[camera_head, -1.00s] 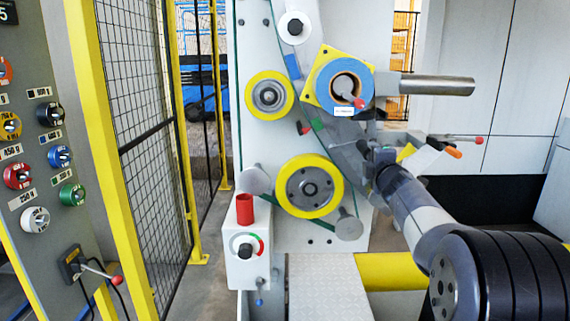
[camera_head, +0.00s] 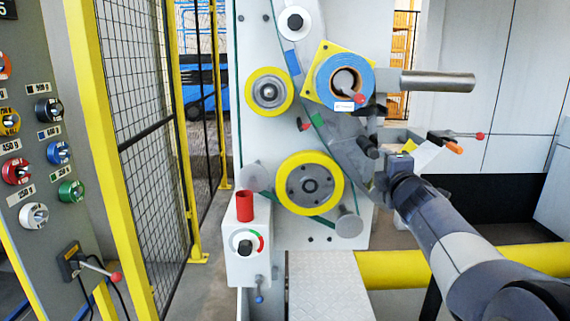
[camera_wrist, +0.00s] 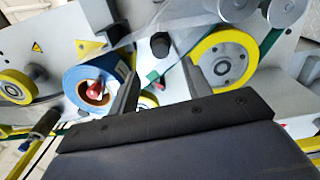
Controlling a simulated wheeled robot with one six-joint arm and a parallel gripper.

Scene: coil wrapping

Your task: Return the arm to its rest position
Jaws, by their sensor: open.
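My arm reaches in from the lower right in the head view. My gripper (camera_head: 364,128) is at its end, in front of the machine's white panel (camera_head: 258,140). The gripper is open and holds nothing that I can see. In the wrist view my gripper (camera_wrist: 160,65) shows two dark fingers spread apart, with a gap between them. The blue roll (camera_head: 326,78) sits on its spindle just up and left of the gripper. In the wrist view the blue roll (camera_wrist: 73,90) is left of the left finger.
Yellow-rimmed wheels (camera_head: 310,183) are mounted on the panel. A metal bar (camera_head: 438,82) and a red-tipped lever (camera_head: 466,135) stick out right. A red cylinder (camera_head: 245,207) stands on the control box (camera_head: 240,262). A mesh fence (camera_head: 150,130) and a spool board (camera_head: 35,160) stand left.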

